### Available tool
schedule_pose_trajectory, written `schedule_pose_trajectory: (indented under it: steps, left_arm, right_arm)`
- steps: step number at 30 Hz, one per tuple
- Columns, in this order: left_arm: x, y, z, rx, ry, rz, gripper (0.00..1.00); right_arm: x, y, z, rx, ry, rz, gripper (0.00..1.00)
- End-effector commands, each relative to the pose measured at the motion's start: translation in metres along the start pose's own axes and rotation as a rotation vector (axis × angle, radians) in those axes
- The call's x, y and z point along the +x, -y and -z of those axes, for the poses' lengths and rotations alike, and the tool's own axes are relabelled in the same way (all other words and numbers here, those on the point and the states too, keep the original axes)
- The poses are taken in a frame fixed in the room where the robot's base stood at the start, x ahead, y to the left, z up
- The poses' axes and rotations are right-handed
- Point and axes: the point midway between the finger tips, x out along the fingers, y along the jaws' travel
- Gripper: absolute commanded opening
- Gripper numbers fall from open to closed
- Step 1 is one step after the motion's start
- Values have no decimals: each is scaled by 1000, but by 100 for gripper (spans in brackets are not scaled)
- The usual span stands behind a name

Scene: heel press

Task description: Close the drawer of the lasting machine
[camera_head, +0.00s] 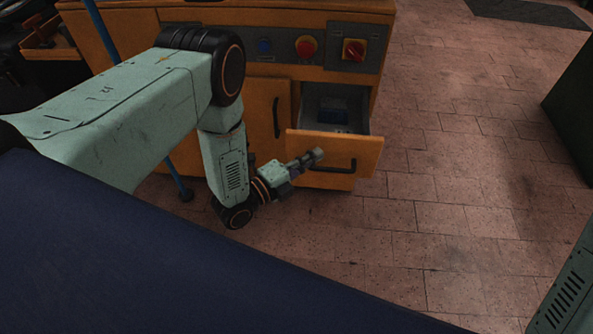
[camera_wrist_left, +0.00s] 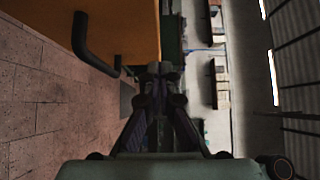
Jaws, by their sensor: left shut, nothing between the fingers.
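The orange lasting machine (camera_head: 262,100) stands at the top middle of the head view. Its drawer (camera_head: 365,152) is pulled out, and a blue item lies inside it. The drawer's dark handle (camera_head: 330,167) is on its front face; a dark handle also shows in the left wrist view (camera_wrist_left: 85,40), on an orange panel. My left gripper (camera_head: 316,156) is shut and empty, close in front of the drawer front at its left half. In the left wrist view its fingertips (camera_wrist_left: 160,70) are together beside the orange panel. I cannot tell whether they touch it. My right gripper is not in view.
A control panel with a red button (camera_head: 306,46) and a red switch (camera_head: 353,50) sits above the drawer. A cabinet door with a dark handle (camera_head: 276,118) is left of it. The tiled floor (camera_head: 460,170) to the right is clear. A dark block (camera_head: 575,105) stands at the right edge.

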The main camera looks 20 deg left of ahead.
Motion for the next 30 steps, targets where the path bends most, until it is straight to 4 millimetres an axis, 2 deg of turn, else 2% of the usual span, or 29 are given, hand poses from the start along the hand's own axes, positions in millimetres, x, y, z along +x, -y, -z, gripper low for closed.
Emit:
schedule_pose_trajectory:
  steps: [1, 3, 9, 25, 30]
  left_arm:
    - [10, -1, 1, 1, -1, 4, 0]
    - [16, -1, -10, 2, 4, 4, 0]
    - [30, -1, -22, 0, 2, 1, 0]
    - [35, 0, -26, 0, 3, 1, 0]
    - [44, 0, -36, 2, 3, 4, 0]
  right_arm:
    - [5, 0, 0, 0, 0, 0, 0]
    - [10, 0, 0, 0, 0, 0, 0]
    - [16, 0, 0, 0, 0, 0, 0]
    - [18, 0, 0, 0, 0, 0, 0]
    - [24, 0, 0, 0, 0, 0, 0]
